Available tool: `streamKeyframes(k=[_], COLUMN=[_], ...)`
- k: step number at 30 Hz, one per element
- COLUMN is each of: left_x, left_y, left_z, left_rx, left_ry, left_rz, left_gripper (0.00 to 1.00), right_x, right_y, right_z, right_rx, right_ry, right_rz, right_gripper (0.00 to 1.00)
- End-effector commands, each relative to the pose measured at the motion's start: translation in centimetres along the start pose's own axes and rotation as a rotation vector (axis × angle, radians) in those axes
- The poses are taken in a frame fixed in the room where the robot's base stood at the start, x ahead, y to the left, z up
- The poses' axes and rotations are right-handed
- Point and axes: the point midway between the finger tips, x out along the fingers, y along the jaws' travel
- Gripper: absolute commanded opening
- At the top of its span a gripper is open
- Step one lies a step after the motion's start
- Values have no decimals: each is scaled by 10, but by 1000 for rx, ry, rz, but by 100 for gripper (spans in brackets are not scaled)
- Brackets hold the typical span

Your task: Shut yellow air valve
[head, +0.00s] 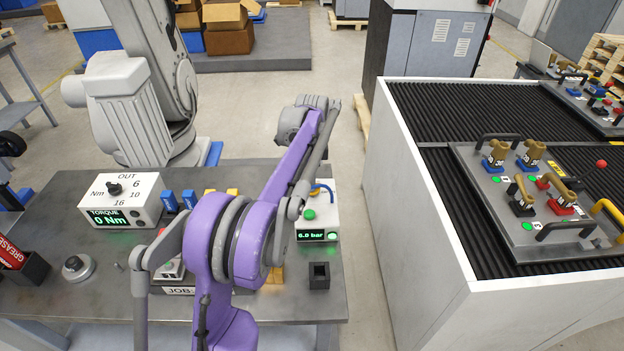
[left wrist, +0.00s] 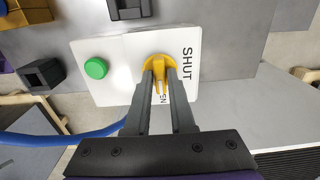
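The yellow air valve (left wrist: 159,64) sits on a white panel (left wrist: 112,48) in the left wrist view. Its lever lies between the fingers of my left gripper (left wrist: 160,74) and points toward the partly covered label ending in "EN", away from "SHUT". Both fingers are close beside the lever; I cannot tell whether they press on it. In the head view my purple arm reaches over the bench to the white air unit (head: 310,224), whose display reads 6.0 bar. The valve and left fingertips are hidden there behind my arm. My right gripper is in neither view.
A green button (left wrist: 95,68) and blue hose (left wrist: 40,146) are near the valve. A black square holder (head: 319,276) stands before the unit. A torque box (head: 122,202) is at left on the bench. The fixture tray (head: 480,195) lies on the right-hand cabinet.

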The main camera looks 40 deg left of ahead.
Motion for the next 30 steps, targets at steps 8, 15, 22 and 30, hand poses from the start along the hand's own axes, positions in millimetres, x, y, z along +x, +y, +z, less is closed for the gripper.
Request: streamKeyframes(k=[8, 15, 22, 30], left_x=[0, 0, 0, 0], left_y=[0, 0, 0, 0], left_z=[0, 0, 0, 0], left_rx=[0, -12, -94, -308], left_ry=[0, 0, 0, 0], left_rz=[0, 0, 0, 0], left_gripper=[0, 0, 0, 0], right_x=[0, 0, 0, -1], right_y=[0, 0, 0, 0], right_z=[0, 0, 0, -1], right_rx=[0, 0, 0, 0], right_ry=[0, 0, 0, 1], right_rz=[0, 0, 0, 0], right_gripper=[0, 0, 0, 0])
